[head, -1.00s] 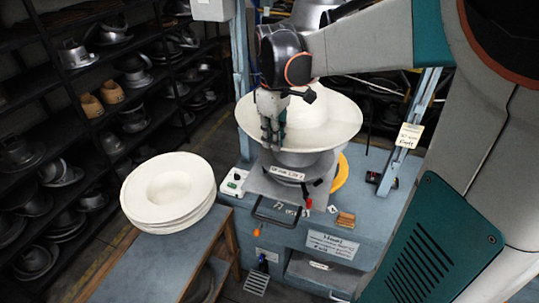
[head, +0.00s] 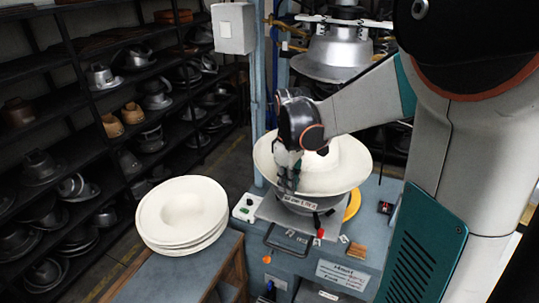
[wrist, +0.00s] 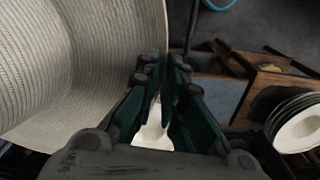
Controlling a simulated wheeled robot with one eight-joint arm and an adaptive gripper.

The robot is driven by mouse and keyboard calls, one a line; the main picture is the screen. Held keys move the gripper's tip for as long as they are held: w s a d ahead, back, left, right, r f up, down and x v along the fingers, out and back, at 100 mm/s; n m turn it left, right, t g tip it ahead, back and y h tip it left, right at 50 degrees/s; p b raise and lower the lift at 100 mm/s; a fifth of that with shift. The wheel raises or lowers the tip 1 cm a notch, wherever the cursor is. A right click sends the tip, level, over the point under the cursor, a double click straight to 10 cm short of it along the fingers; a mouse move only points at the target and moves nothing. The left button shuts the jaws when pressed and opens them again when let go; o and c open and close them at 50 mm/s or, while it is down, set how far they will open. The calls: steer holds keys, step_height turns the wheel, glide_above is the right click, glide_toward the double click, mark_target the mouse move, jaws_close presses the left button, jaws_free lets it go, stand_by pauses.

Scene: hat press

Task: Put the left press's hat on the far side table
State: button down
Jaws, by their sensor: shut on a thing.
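The left press's hat (head: 345,160), cream with a wide brim, is at the press's lower form (head: 300,205); I cannot tell whether it rests on it or is just above. My gripper (head: 287,182) is shut on the near-left brim. In the wrist view the hat (wrist: 70,60) fills the left side, and my gripper's dark green fingers (wrist: 165,95) are close together at its edge. The fingertip contact is partly hidden. A side table (head: 165,278) with a blue-grey top stands left of the press and bears a stack of cream hats (head: 183,210).
The press's silver upper head (head: 340,50) hangs above and behind the hat. A grey box (head: 233,28) is on the blue post. Dark shelves (head: 75,120) with metal hat forms line the left. A strip of floor lies between the shelves and the table.

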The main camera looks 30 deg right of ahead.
steer(key=shift+s+f, duration=0.2)
steer(key=shift+f, duration=0.5)
step_height(320, 180, up, 5)
steer(key=p, duration=0.5)
steer(key=s+a+r+p, duration=0.1)
steer(key=s+a, duration=0.7)
steer(key=a, duration=0.2)
steer(key=s+a+r+p, duration=0.1)
steer(key=s+a+p, duration=0.1)
steer(key=s+a, duration=0.6)
steer(key=shift+a, duration=1.25)
steer(key=shift+s+f, duration=0.1)
